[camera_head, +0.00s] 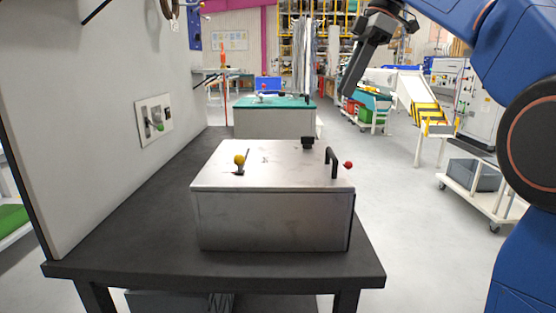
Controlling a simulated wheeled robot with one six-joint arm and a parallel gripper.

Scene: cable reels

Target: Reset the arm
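My gripper (368,52) is dark and hangs from my blue arm at the upper right, raised in the air and apart from the things below. Its finger end points down and to the left. From this side I cannot tell whether the fingers are open or shut. Nothing held shows at its tip. My arm is bent, with its links along the right edge of the view.
A dark table (120,245) carries a metal box (270,222) with a yellow knob (240,159), a black handle (331,160) and a red knob (348,165). A white wall panel (85,110) stands left. A cart (480,190) stands right. Floor between is clear.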

